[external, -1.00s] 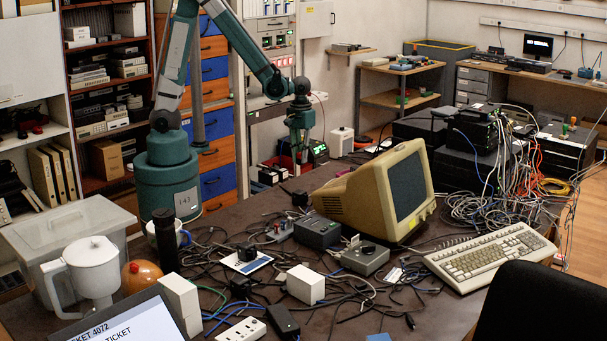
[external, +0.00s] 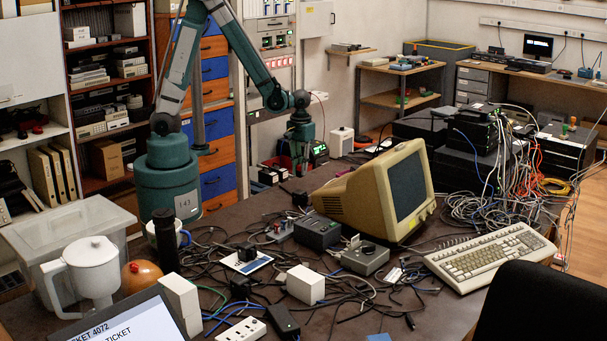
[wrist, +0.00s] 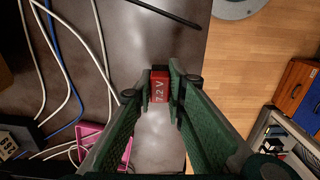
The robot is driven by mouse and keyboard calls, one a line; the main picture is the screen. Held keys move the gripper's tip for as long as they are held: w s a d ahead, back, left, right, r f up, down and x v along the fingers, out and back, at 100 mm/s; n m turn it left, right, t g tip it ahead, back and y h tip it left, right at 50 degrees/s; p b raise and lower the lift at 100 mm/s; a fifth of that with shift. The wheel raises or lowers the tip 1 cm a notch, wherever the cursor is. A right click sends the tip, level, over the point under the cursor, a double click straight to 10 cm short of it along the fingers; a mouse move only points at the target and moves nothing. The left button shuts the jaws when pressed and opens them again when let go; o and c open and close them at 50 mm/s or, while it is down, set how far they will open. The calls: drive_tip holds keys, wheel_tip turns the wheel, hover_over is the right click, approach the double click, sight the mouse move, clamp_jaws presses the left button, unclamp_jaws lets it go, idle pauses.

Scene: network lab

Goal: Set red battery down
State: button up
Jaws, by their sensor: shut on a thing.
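The red battery (wrist: 159,91), marked 7.2 V with a dark end, is between the two green fingers of my gripper (wrist: 161,88) in the wrist view. The fingers are shut on its sides. The grey-brown table top (wrist: 150,40) is beneath it, and I cannot tell whether the battery touches it. In the external view my gripper (external: 301,170) points down near the far edge of the table, left of the beige monitor. The battery cannot be made out there.
The table edge and wooden floor (wrist: 240,80) lie to the right in the wrist view. Cables (wrist: 70,50) run at the left, and a pink tray (wrist: 92,137) is at lower left. The beige monitor (external: 365,190) stands right of my gripper in the external view.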

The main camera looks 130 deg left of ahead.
sight(301, 176)
drive_tip(key=shift+f+b, duration=0.45)
drive_tip(key=shift+f, duration=1.5)
drive_tip(key=shift+f, duration=0.15)
drive_tip(key=o, duration=0.9)
drive_tip(key=shift+r, duration=0.2)
drive_tip(key=shift+r+p, duration=1.35)
drive_tip(key=shift+r, duration=4.6)
drive_tip(key=shift+r, duration=0.1)
